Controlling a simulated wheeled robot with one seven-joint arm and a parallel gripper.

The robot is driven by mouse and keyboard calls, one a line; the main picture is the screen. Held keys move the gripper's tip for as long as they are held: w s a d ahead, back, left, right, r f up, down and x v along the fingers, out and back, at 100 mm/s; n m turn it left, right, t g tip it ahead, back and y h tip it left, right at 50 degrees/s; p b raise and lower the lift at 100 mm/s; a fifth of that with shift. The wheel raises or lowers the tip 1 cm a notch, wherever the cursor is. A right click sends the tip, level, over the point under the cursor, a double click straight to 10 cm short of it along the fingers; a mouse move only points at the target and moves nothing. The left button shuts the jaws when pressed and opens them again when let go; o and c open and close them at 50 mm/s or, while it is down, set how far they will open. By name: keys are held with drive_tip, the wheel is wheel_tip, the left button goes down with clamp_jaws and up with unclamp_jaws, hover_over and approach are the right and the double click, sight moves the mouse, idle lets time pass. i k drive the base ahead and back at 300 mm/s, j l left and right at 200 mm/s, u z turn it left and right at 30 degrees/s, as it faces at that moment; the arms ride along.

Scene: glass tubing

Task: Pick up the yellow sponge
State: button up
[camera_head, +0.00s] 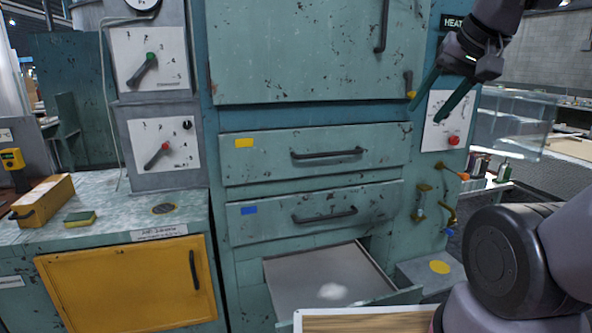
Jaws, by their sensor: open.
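The yellow sponge (79,219) lies flat on the worn counter at the left, with a green layer along its edge. It sits just right of a yellow box. My gripper (428,108) is at the upper right, in front of the teal cabinet. Its two dark green fingers are spread apart and hold nothing. It is far to the right of the sponge and higher in the picture.
The counter (120,222) has a yellow box (43,200) and a dark round disc (163,209). A yellow door (130,285) is below. The teal cabinet has two shut drawers (315,152) and a lower drawer (330,275) pulled out, with a white patch inside.

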sight(76, 220)
drive_tip(key=k+l, duration=0.3)
drive_tip(key=k, duration=0.2)
drive_tip(key=u, duration=1.6)
drive_tip(key=i+j+z, duration=0.25)
drive_tip(key=i+j, duration=0.85)
drive_tip(key=i, duration=0.2)
drive_tip(key=i+j+z, duration=0.3)
drive_tip(key=i+j, duration=0.95)
drive_tip(key=j, duration=0.15)
